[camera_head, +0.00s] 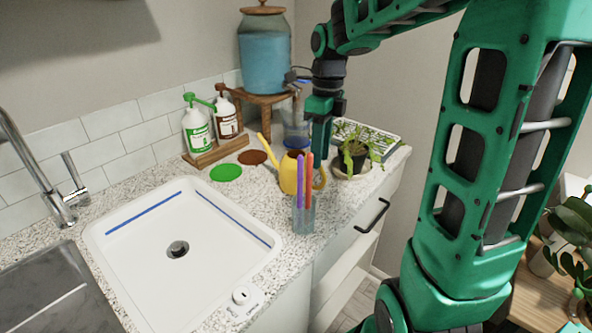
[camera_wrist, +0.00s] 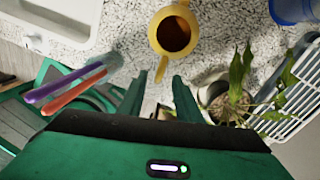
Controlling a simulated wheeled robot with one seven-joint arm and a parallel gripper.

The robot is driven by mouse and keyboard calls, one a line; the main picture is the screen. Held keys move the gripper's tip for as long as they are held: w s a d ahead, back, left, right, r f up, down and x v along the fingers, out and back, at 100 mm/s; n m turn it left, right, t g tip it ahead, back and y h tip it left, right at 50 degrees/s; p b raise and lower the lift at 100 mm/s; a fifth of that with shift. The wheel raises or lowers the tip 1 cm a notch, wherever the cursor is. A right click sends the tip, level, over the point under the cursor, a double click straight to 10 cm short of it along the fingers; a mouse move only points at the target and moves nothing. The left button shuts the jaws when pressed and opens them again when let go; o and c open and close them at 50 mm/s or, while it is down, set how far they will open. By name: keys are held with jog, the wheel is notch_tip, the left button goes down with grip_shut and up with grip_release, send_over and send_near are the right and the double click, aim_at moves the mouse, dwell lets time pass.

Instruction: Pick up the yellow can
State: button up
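The yellow can (camera_head: 289,174) is a small watering can standing upright on the speckled counter, with its spout up and to the left and its handle on the right. In the wrist view the yellow can (camera_wrist: 159,47) shows from above, its dark round opening facing me. Its handle points toward the gap between my fingertips. My gripper (camera_wrist: 159,80) is open and empty, its two fingers on either side of the handle's line. I cannot tell whether they overlap it in height. In the head view my gripper (camera_head: 321,143) hangs just above and behind the can; its fingertips are partly hidden.
A clear cup (camera_head: 303,217) with purple and orange sticks stands close in front of the can. A potted plant (camera_head: 355,154) and white rack (camera_head: 381,139) are on the right. Green (camera_head: 226,173) and brown (camera_head: 252,157) discs lie left. A white sink (camera_head: 180,249) is in front.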

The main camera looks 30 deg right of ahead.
notch_tip(320, 180, down, 4)
jog(key=shift+s+a, duration=0.1)
jog(key=shift+a, duration=0.05)
jog(key=shift+c, duration=0.5)
grip_shut()
dwell(1.0)
